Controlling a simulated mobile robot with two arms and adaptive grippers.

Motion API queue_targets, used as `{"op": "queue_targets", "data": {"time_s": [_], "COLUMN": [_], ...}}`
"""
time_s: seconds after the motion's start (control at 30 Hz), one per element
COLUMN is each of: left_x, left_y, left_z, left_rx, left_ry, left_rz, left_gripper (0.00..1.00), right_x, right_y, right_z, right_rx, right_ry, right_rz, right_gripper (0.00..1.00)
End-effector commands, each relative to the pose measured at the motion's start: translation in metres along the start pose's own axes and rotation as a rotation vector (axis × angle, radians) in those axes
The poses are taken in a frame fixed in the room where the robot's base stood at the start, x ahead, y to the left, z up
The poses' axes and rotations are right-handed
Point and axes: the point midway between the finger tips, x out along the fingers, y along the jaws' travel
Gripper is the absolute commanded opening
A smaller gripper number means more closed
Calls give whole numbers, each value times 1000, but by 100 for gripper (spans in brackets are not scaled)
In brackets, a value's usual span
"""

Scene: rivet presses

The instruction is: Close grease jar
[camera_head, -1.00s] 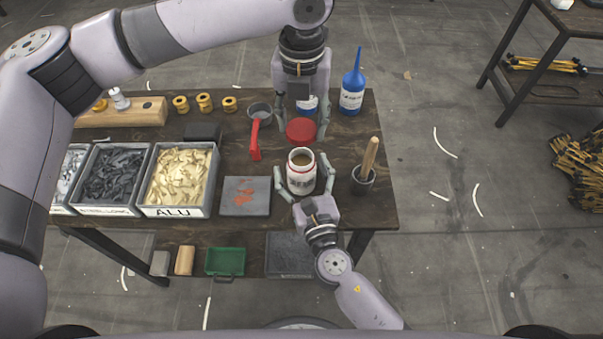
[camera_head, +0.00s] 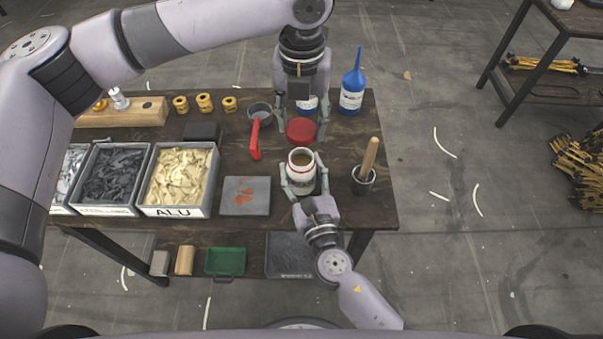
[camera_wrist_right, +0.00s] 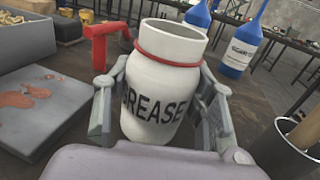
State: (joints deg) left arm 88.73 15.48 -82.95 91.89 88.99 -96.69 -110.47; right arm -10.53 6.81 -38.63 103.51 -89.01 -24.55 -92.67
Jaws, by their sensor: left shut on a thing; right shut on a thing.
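The grease jar (camera_head: 301,180) is a white, open-topped jar with a red ring at its neck, standing upright on the table. It also shows in the right wrist view (camera_wrist_right: 160,85), with "GREASE" in dark letters. My right gripper (camera_head: 304,172) is shut on the jar, one finger on each side. The red lid (camera_head: 300,130) is just behind the open jar, apart from it. My left gripper (camera_head: 300,127) points down and is shut on the lid's sides. The lid does not show in the right wrist view.
A red-handled tool (camera_head: 255,140) lies left of the lid. A grey slab (camera_head: 246,208) with red smears is left of the jar. A dark cup (camera_head: 363,182) with a wooden stick stands right. A blue-capped bottle (camera_head: 351,95) stands behind. Bins (camera_head: 178,211) fill the table's left.

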Motion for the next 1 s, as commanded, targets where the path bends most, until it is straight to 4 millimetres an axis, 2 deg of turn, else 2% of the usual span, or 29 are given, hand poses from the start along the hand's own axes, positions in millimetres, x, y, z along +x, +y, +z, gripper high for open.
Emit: {"op": "queue_targets", "data": {"time_s": [0.37,0.47,0.73,1.0], "left_x": [0,5,44,50], "left_y": [0,0,0,0], "left_z": [0,0,0,0], "left_rx": [0,0,-1,-1], "left_ry": [0,1,2,-1], "left_rz": [0,0,0,0], "left_gripper": [38,38,38,38], "right_x": [0,0,0,0], "right_y": [0,0,0,0], "right_z": [0,0,0,0], "right_rx": [-1,-1,-1,-1], "right_ry": [1,1,1,1], "right_rz": [0,0,0,0], "right_gripper": [0,0,0,0]}}
